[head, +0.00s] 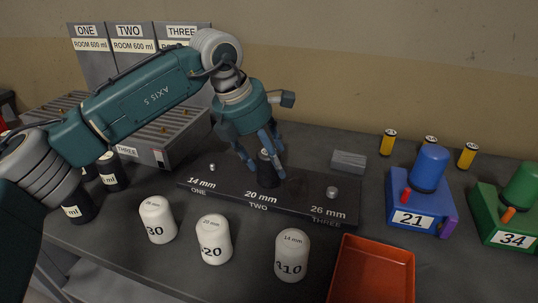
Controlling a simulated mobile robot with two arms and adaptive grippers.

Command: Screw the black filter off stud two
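The black filter (265,168) stands upright at stud TWO, the 20 mm place, on the dark stud block (222,187). My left gripper (267,168) points down over it from above, with one finger on each side of the filter. The fingers hide part of the filter, and I cannot tell whether they press on it or stand just clear. Bare studs show at ONE (213,167), marked 14 mm, and at THREE (332,192), marked 26 mm. My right gripper is not in view.
White filters marked 30 (157,220), 20 (214,240) and 10 (292,256) stand in front of the block. An orange-red tray (373,270) is at front right. A blue unit (425,185) and a green unit (515,205) stand right. A grey block (348,160) lies behind.

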